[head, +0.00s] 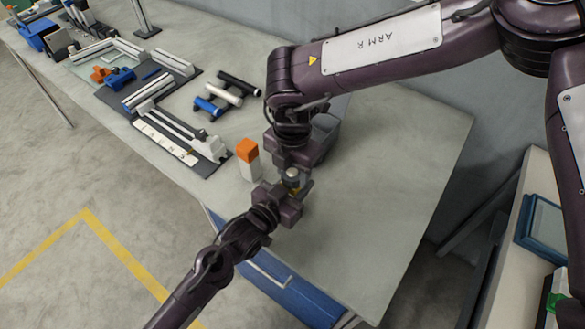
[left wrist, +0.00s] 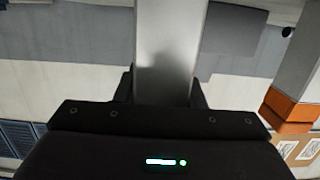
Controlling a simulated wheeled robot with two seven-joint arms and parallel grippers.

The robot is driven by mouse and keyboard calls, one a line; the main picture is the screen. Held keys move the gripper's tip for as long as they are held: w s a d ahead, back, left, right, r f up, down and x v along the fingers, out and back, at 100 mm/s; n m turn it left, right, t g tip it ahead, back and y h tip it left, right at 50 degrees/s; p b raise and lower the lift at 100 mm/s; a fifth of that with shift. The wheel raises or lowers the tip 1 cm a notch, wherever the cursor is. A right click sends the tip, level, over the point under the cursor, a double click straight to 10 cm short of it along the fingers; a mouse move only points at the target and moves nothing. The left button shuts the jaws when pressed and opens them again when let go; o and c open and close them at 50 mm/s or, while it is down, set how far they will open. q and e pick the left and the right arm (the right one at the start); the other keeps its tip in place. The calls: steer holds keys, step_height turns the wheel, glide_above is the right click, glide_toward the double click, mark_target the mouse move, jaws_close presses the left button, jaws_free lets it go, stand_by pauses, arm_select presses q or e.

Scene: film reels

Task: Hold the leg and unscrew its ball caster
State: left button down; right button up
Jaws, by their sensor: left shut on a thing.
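My left gripper (head: 290,193) is shut on the leg. In the left wrist view the leg (left wrist: 168,50) is a smooth grey metal bar running up between the two dark fingers. In the head view a small grey and brassy piece (head: 292,175), which looks like the caster end of the leg, shows between my two grippers. My right gripper (head: 292,163) is just above that piece, pointing down. Its fingers are too dark and small to tell whether they touch it or are shut. Most of the leg is hidden in the head view.
A white block with an orange top (head: 248,158) stands close left of the grippers. A grey bin (head: 325,130) is behind my right gripper. Dark and white tubes (head: 225,92) and fixtures fill the table's left part. The table's right side (head: 400,170) is clear.

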steer(key=c, duration=0.5)
steer(key=n, duration=0.6)
steer(key=shift+n, duration=0.4)
steer(key=o, duration=1.1)
steer(key=shift+c, duration=0.2)
steer(key=shift+r, duration=0.1)
steer(key=shift+r, duration=2.2)
arm_select(q)
steer(key=c, duration=0.9)
jaws_free()
